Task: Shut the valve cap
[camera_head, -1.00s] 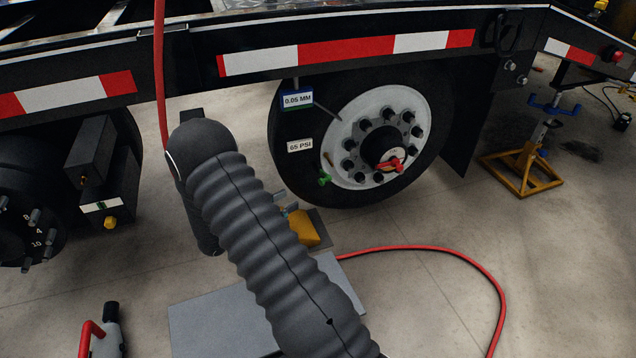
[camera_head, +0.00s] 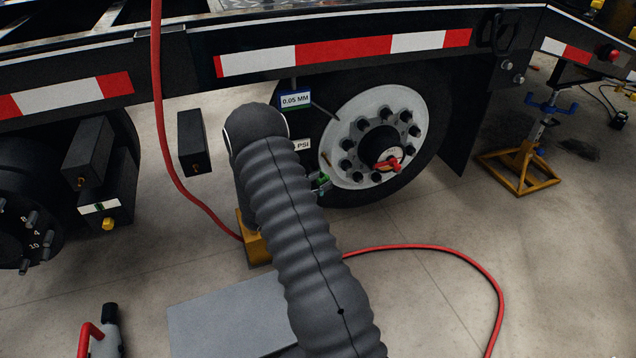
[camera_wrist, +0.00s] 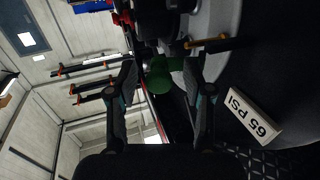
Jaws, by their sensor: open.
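The green valve cap (camera_head: 323,180) is at the lower left edge of the white wheel rim (camera_head: 375,115), partly covered by my gripper in the head view. In the wrist view the green cap (camera_wrist: 160,76) shows between the two fingers, near their tips. A brass-coloured valve stem (camera_wrist: 206,43) is beyond the right finger, beside the rim. My gripper (camera_wrist: 162,80) is open, its fingers on either side of the cap; I cannot tell whether they touch it. In the head view my arm hides most of the gripper.
The black tyre (camera_head: 425,70) carries a 0.05 MM tag (camera_head: 296,100) and a 65 PSI label (camera_wrist: 254,114). A red hose (camera_head: 440,250) runs over the floor. A yellow jack stand (camera_head: 518,170) stands at the right. A grey box (camera_head: 225,315) lies below my arm.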

